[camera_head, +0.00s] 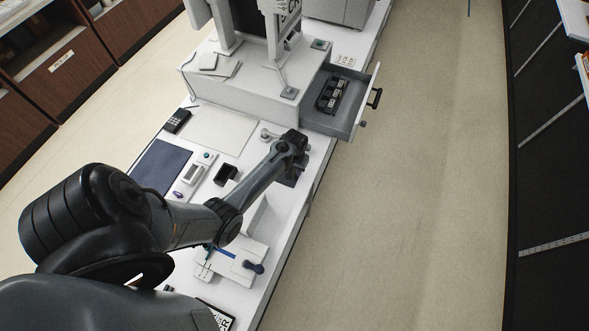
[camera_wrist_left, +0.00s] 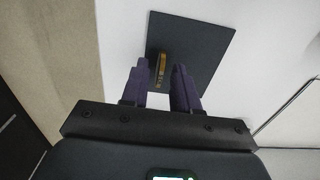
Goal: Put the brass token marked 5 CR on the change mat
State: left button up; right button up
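The brass token (camera_wrist_left: 154,85) shows as a narrow golden shape with dark marks in the left wrist view, between my left fingertips. The marking cannot be read. My left gripper (camera_wrist_left: 161,68) has a gap between its fingers, and light shows beside the token. Behind them is a dark square mat (camera_wrist_left: 203,50), which looks like the change mat. I cannot tell whether the token touches it. In the head view, my left gripper (camera_head: 292,160) is over this dark mat (camera_head: 290,181) near the counter's front edge, hiding the token. My right gripper is not in view.
An open till drawer (camera_head: 343,124) with a dark insert juts out just beyond my left gripper. A navy mat (camera_head: 158,168), a card terminal (camera_head: 177,121) and a black holder (camera_head: 225,175) lie left of it. The counter edge drops to open floor at right.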

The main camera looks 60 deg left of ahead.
aim_at(295, 171)
pick_arm(q)
notch_tip(295, 171, up, 11)
jog(key=s+d+r+m+t, duration=0.1)
jog(key=s+d+r+m, duration=0.2)
jog(key=s+d, duration=0.2)
jog(key=s+d+r+m+t, duration=0.1)
jog(key=s+d+r+m, duration=0.2)
jog(key=d, duration=0.8)
jog(key=s+d+r+m+t, duration=0.1)
jog(key=s+d+r+m, duration=0.2)
jog(key=s+d+r, duration=0.2)
jog(key=s+d, duration=0.2)
jog(key=d, duration=0.1)
jog(key=shift+s+t, duration=0.3)
jog(key=shift+t, duration=0.1)
jog(key=shift+d, duration=0.1)
